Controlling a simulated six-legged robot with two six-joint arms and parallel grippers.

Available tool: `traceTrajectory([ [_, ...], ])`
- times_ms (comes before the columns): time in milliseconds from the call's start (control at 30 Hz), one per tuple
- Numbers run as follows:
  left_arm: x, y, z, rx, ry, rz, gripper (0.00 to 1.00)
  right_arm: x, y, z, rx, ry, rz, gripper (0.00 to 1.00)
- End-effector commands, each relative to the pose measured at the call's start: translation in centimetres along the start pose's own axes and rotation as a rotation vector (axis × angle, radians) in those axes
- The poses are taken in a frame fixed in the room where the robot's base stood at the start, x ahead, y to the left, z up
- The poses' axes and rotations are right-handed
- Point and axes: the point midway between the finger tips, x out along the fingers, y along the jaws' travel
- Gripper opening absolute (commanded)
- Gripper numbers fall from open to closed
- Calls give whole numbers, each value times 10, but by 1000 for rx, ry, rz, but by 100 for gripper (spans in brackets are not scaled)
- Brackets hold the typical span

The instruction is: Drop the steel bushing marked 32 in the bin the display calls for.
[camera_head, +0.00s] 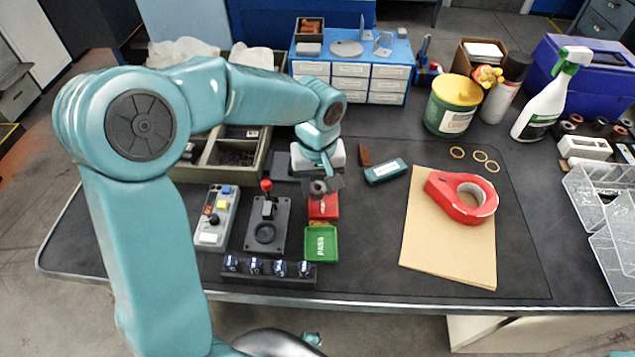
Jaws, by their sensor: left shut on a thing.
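My left gripper (322,184) reaches in from the left and points down over the bench. It is shut on a small grey steel bushing (318,188), whose mark is too small to read. The bushing is held over the far edge of a small red bin (325,211). A green bin (321,246) with "PASS" in white stands just in front of the red one. The gripper hides part of the red bin, and its label cannot be read. I cannot make out a display that names a bin. My right gripper is not in view.
A black stand with a red-knobbed lever (266,228) and a button box (215,218) stand left of the bins. A dark rack (268,272) lies in front. A teal block (385,171), a tape dispenser (458,199) and cardboard (440,262) lie to the right.

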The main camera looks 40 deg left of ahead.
Motion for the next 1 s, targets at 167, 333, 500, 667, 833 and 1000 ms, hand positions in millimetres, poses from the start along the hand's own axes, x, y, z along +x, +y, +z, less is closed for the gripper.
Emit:
traceTrajectory([
  [167, 1, 0, 0, 0, 0, 0, 6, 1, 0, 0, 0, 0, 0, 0],
  [333, 4, 0, 0, 0, 0, 0, 6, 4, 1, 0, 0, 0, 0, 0],
  [500, 8, 0, 0, 0, 0, 0, 6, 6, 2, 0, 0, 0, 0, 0],
  [667, 12, 0, 0, 0, 0, 0, 6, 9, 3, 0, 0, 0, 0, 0],
  [833, 15, 0, 0, 0, 0, 0, 6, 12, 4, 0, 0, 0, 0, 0],
  [1000, 18, 0, 0, 0, 0, 0, 6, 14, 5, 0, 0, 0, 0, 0],
])
